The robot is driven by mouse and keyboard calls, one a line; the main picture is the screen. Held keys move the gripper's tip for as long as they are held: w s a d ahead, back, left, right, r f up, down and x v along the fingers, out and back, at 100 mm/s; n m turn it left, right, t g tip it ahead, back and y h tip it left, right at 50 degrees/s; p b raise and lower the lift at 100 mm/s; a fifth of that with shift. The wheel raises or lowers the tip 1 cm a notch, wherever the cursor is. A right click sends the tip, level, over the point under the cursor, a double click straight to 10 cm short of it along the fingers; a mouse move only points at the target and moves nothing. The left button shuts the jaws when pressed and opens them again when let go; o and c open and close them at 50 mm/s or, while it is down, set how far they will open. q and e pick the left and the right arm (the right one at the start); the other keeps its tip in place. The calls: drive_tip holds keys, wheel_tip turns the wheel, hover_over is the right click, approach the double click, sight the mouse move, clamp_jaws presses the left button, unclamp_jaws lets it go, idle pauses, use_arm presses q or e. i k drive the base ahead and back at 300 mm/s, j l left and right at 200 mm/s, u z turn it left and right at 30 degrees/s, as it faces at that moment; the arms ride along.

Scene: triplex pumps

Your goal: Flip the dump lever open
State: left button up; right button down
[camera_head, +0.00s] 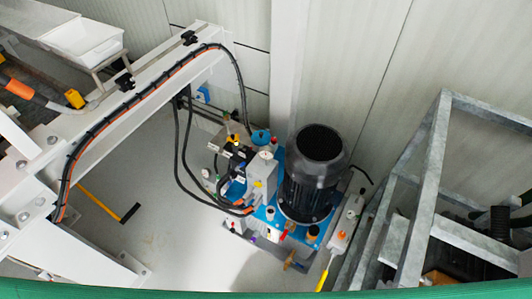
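A hydraulic pump unit with a black motor (316,175) stands on a blue base in the middle of the view. A grey valve block (262,178) with small coloured knobs and fittings sits on its left side. A lever with a yellow grip (323,276) points down from a light grey part (346,222) at the unit's right. A small red handle or fitting (283,235) shows near the front of the base. I cannot tell which part is the dump lever or whether it is open. Neither of my grippers is in view.
A white beam (145,95) carrying black and orange hoses crosses the left side. A grey metal frame (428,190) stands at the right. A white bin (82,40) is at the upper left. A yellow bar with a black end (130,213) shows over the light floor (185,240).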

sight(286, 232)
drive_tip(key=j+z, duration=0.1)
drive_tip(key=z, duration=0.15)
drive_tip(key=j+z, duration=0.25)
drive_tip(key=k+z, duration=0.2)
drive_tip(key=k, duration=0.3)
drive_tip(key=k+l+z, duration=0.25)
drive_tip(key=k, duration=0.25)
drive_tip(key=j, duration=0.1)
